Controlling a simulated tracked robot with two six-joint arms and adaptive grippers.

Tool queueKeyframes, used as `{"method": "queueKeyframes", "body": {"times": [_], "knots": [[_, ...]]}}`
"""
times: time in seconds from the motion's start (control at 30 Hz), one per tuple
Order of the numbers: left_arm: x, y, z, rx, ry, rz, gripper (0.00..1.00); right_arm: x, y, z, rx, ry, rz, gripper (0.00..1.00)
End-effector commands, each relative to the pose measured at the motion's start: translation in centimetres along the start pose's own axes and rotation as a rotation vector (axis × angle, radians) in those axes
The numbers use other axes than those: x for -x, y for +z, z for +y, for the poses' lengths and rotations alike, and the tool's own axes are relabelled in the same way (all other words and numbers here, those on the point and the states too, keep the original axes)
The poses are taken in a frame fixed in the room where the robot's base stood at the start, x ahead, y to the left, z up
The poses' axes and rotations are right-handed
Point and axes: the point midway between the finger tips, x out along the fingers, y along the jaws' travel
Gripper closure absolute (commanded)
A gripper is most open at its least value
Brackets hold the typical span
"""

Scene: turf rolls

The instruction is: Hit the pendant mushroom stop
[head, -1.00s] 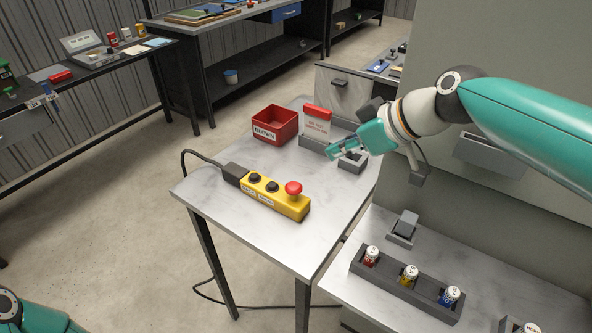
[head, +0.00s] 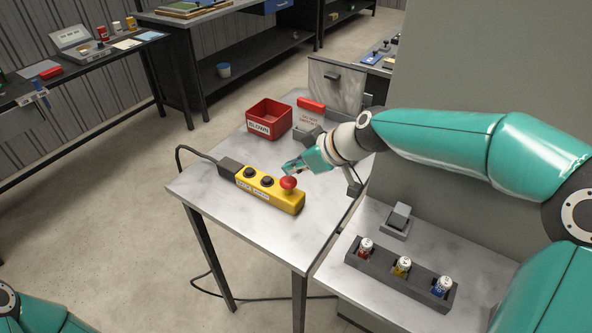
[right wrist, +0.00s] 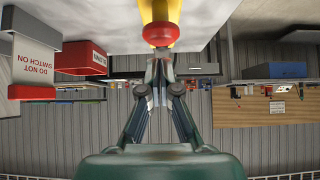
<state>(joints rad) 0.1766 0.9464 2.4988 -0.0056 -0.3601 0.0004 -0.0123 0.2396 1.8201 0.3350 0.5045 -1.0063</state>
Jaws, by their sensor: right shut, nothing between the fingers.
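The yellow pendant (head: 262,190) lies on the small grey table, with two dark buttons and a red mushroom stop (head: 288,183) at its right end. My right gripper (head: 287,169) is shut and empty, with its fingertips close to the mushroom stop. In the right wrist view the closed fingertips (right wrist: 161,56) point at the red mushroom stop (right wrist: 160,34), and the yellow pendant (right wrist: 159,9) shows behind it. I cannot tell whether they touch. At the lower left of the head view only a part of my left arm shows, without its gripper.
A red bin (head: 269,119) marked BLOWN and a red-topped sign (head: 310,115) stand at the table's back. A rack (head: 401,276) with several fuse-like cylinders sits on the grey bench at right. A black cable (head: 181,160) runs from the pendant's left end.

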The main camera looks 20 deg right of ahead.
Motion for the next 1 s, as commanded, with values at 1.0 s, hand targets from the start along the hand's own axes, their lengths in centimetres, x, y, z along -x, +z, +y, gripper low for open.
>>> {"method": "queueKeyframes", "body": {"times": [1.0], "knots": [[-3.5, 0.0, -1.2, 0.0, 0.0, -0.001, 1.0, -3.0, 2.9, 0.0, 0.002, -0.001, -0.001, 1.0]]}}
